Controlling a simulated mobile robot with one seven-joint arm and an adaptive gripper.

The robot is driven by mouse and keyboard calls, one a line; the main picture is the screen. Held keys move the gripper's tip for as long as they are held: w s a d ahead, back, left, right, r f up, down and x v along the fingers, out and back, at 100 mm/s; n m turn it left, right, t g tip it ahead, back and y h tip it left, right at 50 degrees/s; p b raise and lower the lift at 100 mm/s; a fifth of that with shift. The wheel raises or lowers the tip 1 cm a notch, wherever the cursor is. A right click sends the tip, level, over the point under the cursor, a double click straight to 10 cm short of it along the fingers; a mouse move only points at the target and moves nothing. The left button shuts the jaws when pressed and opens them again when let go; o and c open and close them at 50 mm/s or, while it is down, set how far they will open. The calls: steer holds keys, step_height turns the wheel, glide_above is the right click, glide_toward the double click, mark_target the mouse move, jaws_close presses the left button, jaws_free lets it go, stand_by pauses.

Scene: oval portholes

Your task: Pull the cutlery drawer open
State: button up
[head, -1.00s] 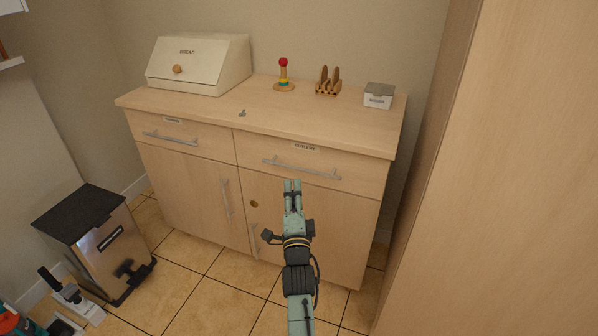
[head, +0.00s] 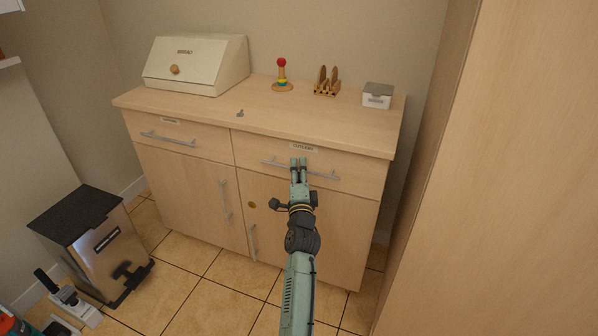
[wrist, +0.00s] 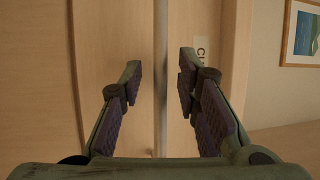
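The cutlery drawer (head: 361,178) is the right one of two top drawers in the wooden cabinet, and its front looks flush and shut. Its label (head: 304,147) sits above a long metal bar handle (head: 325,175). My gripper (head: 298,162) is in front of the handle's middle and hides part of it. In the wrist view my gripper (wrist: 160,85) is open, and the handle (wrist: 160,60) runs upright through the gap between the two fingers. Part of the drawer label (wrist: 201,48) shows beside the right finger. I cannot tell whether a finger touches the handle.
The left drawer (head: 205,139) and the doors below are shut. A bread box (head: 196,65), ring toy (head: 282,77), toast rack (head: 326,83) and small lidded box (head: 377,96) stand on top. A bin (head: 92,240) is at left; a tall wooden panel (head: 480,200) bounds the right.

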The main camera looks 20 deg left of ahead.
steer(key=shift+w, duration=0.15)
steer(key=shift+c, duration=0.4)
jaws_close()
stand_by(0.5)
